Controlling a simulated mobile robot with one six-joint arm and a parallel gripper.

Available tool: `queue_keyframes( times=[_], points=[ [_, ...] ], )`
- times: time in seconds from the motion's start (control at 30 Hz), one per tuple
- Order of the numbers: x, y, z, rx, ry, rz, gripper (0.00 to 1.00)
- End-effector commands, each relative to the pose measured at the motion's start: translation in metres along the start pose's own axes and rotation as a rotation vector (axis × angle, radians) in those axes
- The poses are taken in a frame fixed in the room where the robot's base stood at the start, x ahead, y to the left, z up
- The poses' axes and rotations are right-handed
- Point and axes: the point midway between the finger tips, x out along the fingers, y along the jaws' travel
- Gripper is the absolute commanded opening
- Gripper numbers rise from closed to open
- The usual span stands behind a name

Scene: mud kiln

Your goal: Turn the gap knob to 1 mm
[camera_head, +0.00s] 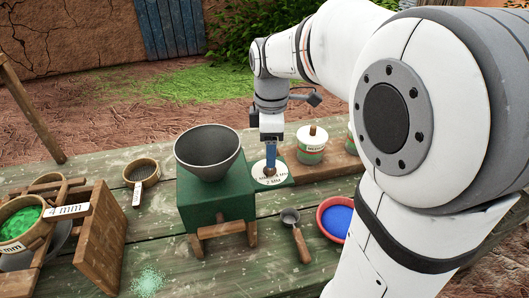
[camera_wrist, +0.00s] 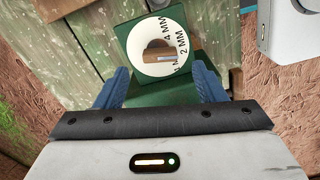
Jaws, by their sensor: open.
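The gap knob (camera_wrist: 152,56) is a brown wooden bar with a pale stripe, at the centre of a white dial (camera_wrist: 140,35) marked 4 MM, 2 MM and a partly hidden 1 M. The stripe points right, near the 2 MM and 1 M marks; I cannot tell exactly which. The dial also shows in the head view (camera_head: 258,178), on the green mill (camera_head: 214,205). My gripper (camera_wrist: 160,84) is open, its blue fingers apart below the knob in the wrist view. In the head view my gripper (camera_head: 271,152) points down just above the dial; contact is unclear.
A grey hopper (camera_head: 208,152) tops the mill left of the dial. A small scoop (camera_head: 296,232) and a red bowl of blue powder (camera_head: 325,208) lie in front. Sieves on a wooden stand (camera_head: 98,245) are left.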

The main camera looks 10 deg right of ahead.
Motion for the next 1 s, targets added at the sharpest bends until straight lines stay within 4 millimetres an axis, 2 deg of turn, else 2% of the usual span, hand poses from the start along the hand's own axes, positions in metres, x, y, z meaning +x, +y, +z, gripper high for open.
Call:
queue_keyframes(
  times=[0.1, 0.3, 0.67, 1.0],
  points=[
    [0.021, -0.001, 0.000, 0.001, -0.001, -0.004, 0.64],
    [0.044, 0.000, 0.000, 0.001, 0.000, -0.001, 0.64],
    [0.049, 0.000, -0.001, 0.001, 0.000, 0.001, 0.63],
    [0.049, 0.000, -0.001, 0.001, 0.000, 0.001, 0.35]
  ],
)
